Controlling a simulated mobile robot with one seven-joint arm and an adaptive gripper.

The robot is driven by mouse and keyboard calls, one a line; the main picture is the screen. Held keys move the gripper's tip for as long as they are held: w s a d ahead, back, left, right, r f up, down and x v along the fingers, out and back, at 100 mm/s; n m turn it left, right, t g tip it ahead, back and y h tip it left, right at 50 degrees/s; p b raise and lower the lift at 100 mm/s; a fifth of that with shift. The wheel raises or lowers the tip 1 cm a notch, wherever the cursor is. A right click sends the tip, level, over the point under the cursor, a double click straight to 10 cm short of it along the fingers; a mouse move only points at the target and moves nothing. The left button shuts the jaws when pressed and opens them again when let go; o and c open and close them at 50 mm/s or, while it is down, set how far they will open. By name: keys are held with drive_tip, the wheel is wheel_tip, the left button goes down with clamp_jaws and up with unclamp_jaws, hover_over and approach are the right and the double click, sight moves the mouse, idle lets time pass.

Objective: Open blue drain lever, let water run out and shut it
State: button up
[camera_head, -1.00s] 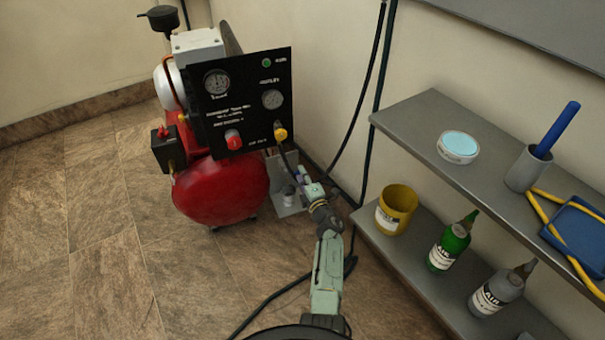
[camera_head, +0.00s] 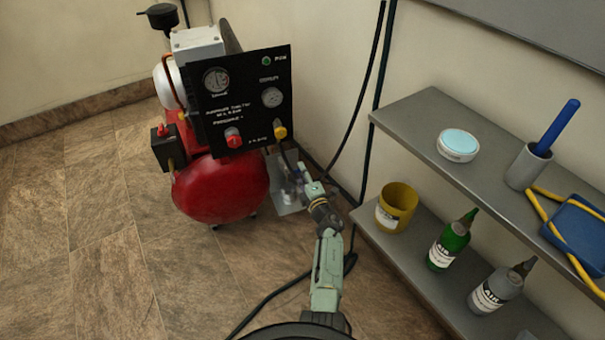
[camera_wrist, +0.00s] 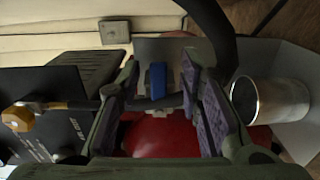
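In the head view my gripper (camera_head: 301,180) is low beside the right end of the red tank (camera_head: 222,188), and the lever cannot be made out there. A metal cup (camera_wrist: 270,98) stands to the right of the fingers. No running water is visible.
The black gauge panel (camera_head: 243,100) with red and yellow knobs is above the tank. A grey shelf (camera_head: 425,112) with bottles and a yellow cup (camera_head: 396,207) stands to the right. A dark hose (camera_head: 275,296) lies on the floor. Floor at left is clear.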

drive_tip(key=v, duration=0.7)
drive_tip(key=shift+s, duration=0.2)
idle(0.4)
